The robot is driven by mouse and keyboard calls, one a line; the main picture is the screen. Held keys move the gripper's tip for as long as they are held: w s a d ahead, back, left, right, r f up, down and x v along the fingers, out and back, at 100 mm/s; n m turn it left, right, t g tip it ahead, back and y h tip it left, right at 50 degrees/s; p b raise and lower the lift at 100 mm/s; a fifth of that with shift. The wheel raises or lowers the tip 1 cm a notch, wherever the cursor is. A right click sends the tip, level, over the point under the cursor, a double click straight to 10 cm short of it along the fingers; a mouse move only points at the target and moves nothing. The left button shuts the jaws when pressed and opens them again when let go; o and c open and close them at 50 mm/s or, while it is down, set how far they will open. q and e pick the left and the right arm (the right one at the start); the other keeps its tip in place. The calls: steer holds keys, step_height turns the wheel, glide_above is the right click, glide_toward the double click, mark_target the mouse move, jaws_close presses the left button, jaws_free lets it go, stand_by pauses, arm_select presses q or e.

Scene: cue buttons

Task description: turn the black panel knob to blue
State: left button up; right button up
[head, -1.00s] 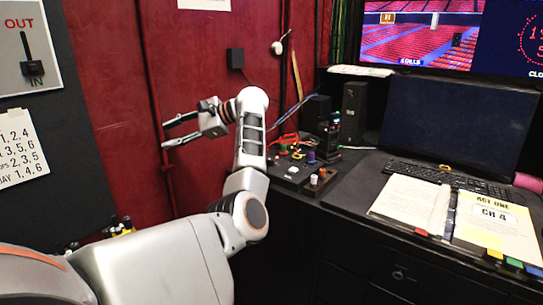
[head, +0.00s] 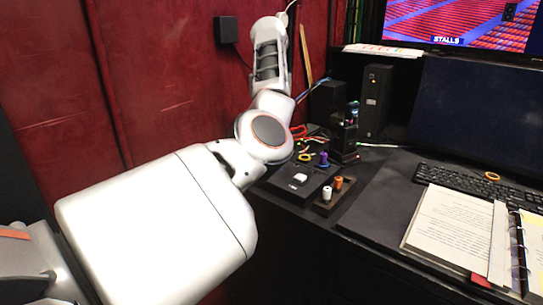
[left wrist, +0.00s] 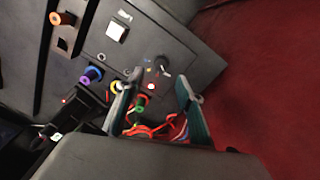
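The black panel knob (left wrist: 162,63) shows small in the left wrist view, on the dark panel (left wrist: 167,43). Which colour the knob points at is too small to tell. My left gripper (left wrist: 159,79) is open, with its two fingers apart on either side of the knob's line and nothing visible held. Whether it touches the knob cannot be told. In the head view my arm hides the gripper and the knob. My right gripper is not in view.
Red cables (left wrist: 145,130) lie between the fingers. A small holder (head: 348,188) carries an orange and a white piece. An open binder (head: 460,230) lies to the right.

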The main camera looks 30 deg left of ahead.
arm_select(q)
step_height(320, 180, down, 6)
steer(key=shift+s+f+b, duration=0.1)
steer(key=shift+f+b, duration=0.15)
steer(key=shift+b, duration=0.3)
steer(key=shift+f, duration=0.4)
steer(key=c, duration=1)
jaws_close()
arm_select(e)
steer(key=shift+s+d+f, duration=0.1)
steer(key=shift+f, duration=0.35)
